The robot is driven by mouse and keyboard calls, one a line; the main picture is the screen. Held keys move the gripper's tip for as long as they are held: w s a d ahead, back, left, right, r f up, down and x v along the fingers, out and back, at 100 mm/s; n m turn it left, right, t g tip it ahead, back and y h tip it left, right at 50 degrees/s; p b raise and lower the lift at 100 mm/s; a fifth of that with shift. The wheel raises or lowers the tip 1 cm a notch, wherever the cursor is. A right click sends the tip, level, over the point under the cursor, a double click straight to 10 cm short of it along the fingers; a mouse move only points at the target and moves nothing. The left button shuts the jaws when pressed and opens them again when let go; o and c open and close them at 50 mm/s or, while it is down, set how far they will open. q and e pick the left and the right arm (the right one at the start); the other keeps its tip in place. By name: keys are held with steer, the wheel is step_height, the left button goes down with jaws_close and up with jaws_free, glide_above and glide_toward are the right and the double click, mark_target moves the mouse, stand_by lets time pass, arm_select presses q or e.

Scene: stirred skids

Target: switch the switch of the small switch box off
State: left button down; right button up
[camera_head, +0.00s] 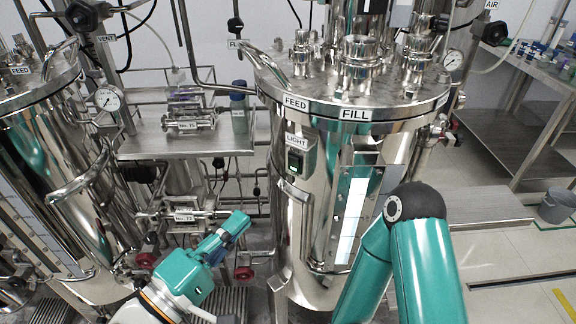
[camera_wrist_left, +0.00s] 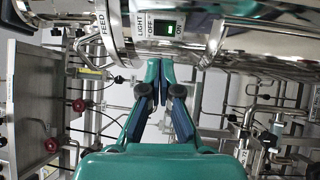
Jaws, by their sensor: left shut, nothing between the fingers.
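The small switch box (camera_head: 296,162) is mounted on the front of the middle steel tank, under a LIGHT label. In the left wrist view the box (camera_wrist_left: 162,20) has a green-lit rocker switch (camera_wrist_left: 167,23) between the words OFF and ON. I cannot tell which side of the rocker is pressed in. My left gripper (camera_head: 239,223) is left of and below the box in the head view, apart from it. In the left wrist view my left gripper (camera_wrist_left: 160,66) is shut and empty, its fingertips short of the box. My right gripper is not in view.
The middle tank (camera_head: 310,240) carries FEED and FILL labels (camera_head: 355,114) on its rim and a lit sight strip (camera_head: 352,222). Another tank (camera_head: 60,190) stands at left. A steel shelf (camera_head: 190,145) with pipes and red knobs lies between them. Floor at right is mostly clear.

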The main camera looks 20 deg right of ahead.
mark_target(294, 162)
arm_select(q)
steer(key=p+x, duration=0.7)
steer(key=x, duration=0.6)
steer(key=shift+w+d, duration=0.1)
steer(key=shift+d, duration=0.05)
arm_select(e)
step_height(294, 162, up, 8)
